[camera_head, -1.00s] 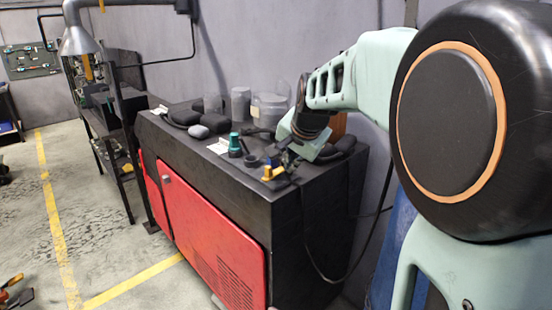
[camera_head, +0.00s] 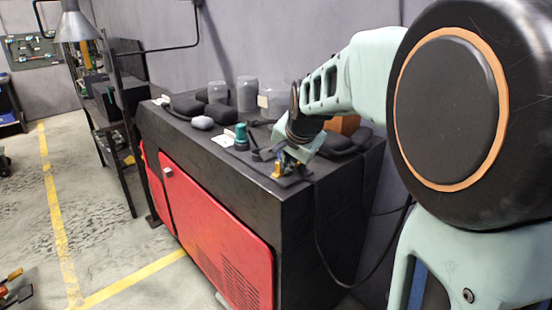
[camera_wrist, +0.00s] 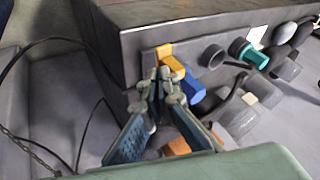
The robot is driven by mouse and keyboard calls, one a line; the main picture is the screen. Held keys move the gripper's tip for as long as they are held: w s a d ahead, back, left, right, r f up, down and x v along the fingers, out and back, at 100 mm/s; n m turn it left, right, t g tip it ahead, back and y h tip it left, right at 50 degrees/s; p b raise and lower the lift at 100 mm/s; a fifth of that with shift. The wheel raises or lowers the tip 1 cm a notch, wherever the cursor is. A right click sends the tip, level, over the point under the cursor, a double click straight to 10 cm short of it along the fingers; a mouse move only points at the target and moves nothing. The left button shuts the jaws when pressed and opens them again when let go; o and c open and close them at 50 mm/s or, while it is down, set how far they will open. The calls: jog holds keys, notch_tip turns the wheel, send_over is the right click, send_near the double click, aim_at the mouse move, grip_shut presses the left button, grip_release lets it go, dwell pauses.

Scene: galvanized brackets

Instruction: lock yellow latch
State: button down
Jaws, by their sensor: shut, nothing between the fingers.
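The yellow latch (camera_wrist: 172,62) stands on a dark plate near the edge of the black cabinet top (camera_wrist: 120,40) in the wrist view. In the head view the yellow latch (camera_head: 276,171) is small and partly covered by my gripper (camera_head: 286,165). My gripper (camera_wrist: 163,78) is shut and empty, its fingertips right at the yellow latch on its near side. I cannot tell whether they touch it. The lower part of the latch is hidden behind the fingertips.
A teal knob (camera_head: 241,134) and a dark round knob (camera_wrist: 212,56) stand near the latch. Clear jars (camera_head: 247,94) and dark rounded objects (camera_head: 187,104) lie farther back on the cabinet. A black cable (camera_head: 318,235) hangs down the cabinet side.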

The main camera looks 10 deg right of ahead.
jog(key=shift+w+a+b, duration=0.3)
jog(key=shift+w+a, duration=0.3)
jog(key=shift+a, duration=0.3)
jog(key=shift+s+d, duration=0.1)
jog(key=shift+d, duration=0.1)
jog(key=shift+s+d+b, duration=0.3)
jog(key=shift+s+d, duration=0.05)
jog(key=shift+d, duration=0.2)
